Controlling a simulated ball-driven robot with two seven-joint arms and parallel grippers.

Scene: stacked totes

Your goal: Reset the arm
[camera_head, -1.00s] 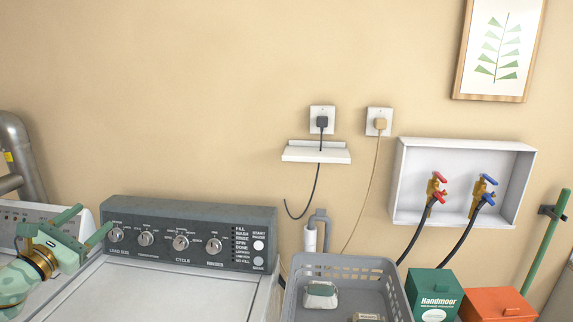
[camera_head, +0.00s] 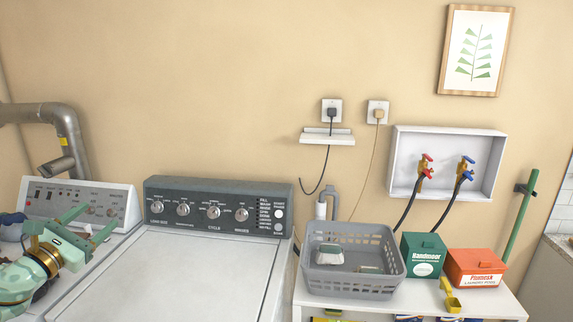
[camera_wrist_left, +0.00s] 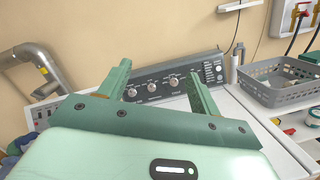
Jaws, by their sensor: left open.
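My left gripper (camera_head: 90,228) is at the lower left of the head view, above the left side of the washer. Its two green fingers are apart and nothing is between them. In the left wrist view the fingers (camera_wrist_left: 157,85) point at the washer's dark control panel (camera_wrist_left: 172,80), with a gap between them. They look clear of the panel. My right gripper is in neither view.
The white washer (camera_head: 165,270) has a dark panel (camera_head: 217,208). Another white machine (camera_head: 85,202) and a metal duct (camera_head: 70,140) are at left. A grey basket (camera_head: 350,285), a green box (camera_head: 424,255) and an orange box (camera_head: 476,268) stand on a white shelf at right.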

